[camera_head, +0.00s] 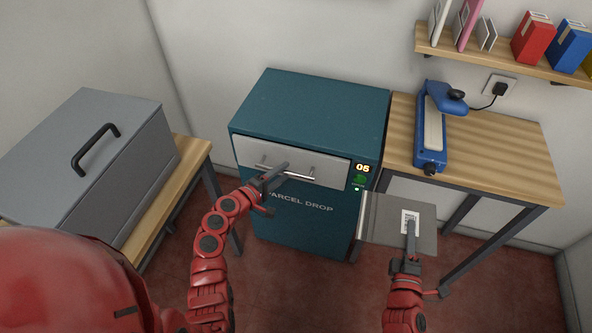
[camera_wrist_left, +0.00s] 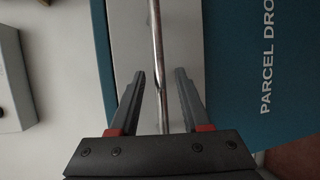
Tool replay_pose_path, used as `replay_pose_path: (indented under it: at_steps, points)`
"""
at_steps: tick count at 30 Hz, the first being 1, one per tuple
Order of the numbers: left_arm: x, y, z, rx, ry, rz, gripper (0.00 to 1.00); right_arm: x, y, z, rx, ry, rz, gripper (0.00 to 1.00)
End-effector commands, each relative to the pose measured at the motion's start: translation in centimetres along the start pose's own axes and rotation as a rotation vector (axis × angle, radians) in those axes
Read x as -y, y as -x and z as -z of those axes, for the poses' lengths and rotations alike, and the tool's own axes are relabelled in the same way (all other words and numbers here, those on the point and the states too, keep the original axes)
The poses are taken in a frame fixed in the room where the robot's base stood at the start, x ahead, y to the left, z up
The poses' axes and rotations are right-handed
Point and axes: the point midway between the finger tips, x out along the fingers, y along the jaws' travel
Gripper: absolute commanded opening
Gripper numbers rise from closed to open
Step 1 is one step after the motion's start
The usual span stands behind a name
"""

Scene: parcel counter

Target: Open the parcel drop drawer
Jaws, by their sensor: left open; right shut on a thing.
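The teal parcel drop cabinet (camera_head: 310,103) stands in the middle of the head view. Its white drawer front (camera_head: 328,168) looks flush with the cabinet. A metal bar handle (camera_head: 300,177) runs across it. My right gripper (camera_head: 411,232) is shut on a flat grey parcel (camera_head: 384,222) with a white label, held right of the cabinet.
A wooden table (camera_head: 500,150) with a blue device (camera_head: 431,130) stands right of the cabinet. A grey box with a dark handle (camera_head: 75,135) sits on a bench at left. A wall shelf (camera_head: 500,55) holds binders. Red floor (camera_head: 290,290) is open in front.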

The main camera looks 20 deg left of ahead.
Motion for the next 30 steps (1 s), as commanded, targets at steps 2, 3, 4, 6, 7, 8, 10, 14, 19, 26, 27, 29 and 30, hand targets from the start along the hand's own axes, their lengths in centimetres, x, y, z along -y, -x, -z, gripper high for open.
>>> replay_pose_path:
  at_steps: [2, 3, 4, 6, 7, 8, 10, 14, 19, 26, 27, 29, 30]
  points:
    - [0.00, -0.77, 0.03, 0.000, 0.000, 0.001, 0.47, -0.07, 0.00, 0.00, 0.000, 0.000, 0.000, 0.00]
    - [-0.01, -1.02, 0.05, -0.001, -0.001, 0.001, 0.47, -0.08, 0.00, 0.00, 0.000, 0.000, -0.001, 0.00]
    - [-0.02, -1.16, 0.06, -0.001, -0.001, 0.000, 0.47, -0.08, 0.00, 0.00, 0.000, 0.000, 0.000, 0.00]
    - [-0.03, -1.33, 0.09, -0.003, -0.002, 0.000, 0.47, -0.08, 0.00, 0.00, 0.000, 0.000, 0.000, 0.00]
    - [-0.03, -1.36, 0.09, -0.003, -0.002, 0.000, 0.47, -0.09, 0.00, 0.00, 0.000, 0.000, -0.001, 0.00]
    - [-0.03, -1.37, 0.10, -0.003, -0.002, 0.000, 0.47, -0.09, 0.00, 0.00, 0.000, 0.000, -0.001, 0.00]
    - [-0.01, -1.36, 0.10, -0.003, -0.002, 0.000, 0.47, -0.07, 0.00, 0.00, 0.000, 0.000, 0.000, 0.00]
    - [0.00, -1.34, 0.10, -0.003, -0.002, 0.000, 0.42, -0.08, 0.00, 0.00, 0.000, 0.000, -0.001, 0.00]
    - [0.01, -1.32, 0.09, -0.003, -0.001, 0.000, 0.11, -0.07, 0.00, 0.00, 0.000, 0.000, 0.000, 0.00]
    - [0.03, -1.31, 0.09, -0.003, -0.001, 0.001, 0.00, -0.09, -0.01, 0.00, 0.000, 0.000, -0.001, 0.00]
    - [0.03, -1.31, 0.09, -0.003, -0.001, 0.001, 0.00, -0.08, 0.00, 0.00, 0.000, 0.000, 0.000, 0.00]
    - [0.03, -1.31, 0.09, -0.003, -0.001, 0.001, 0.00, -0.07, 0.00, 0.00, 0.000, 0.000, 0.000, 0.00]
    - [0.04, -1.31, 0.08, -0.003, -0.001, 0.001, 0.00, -0.07, 0.00, 0.00, 0.000, 0.000, 0.000, 0.00]
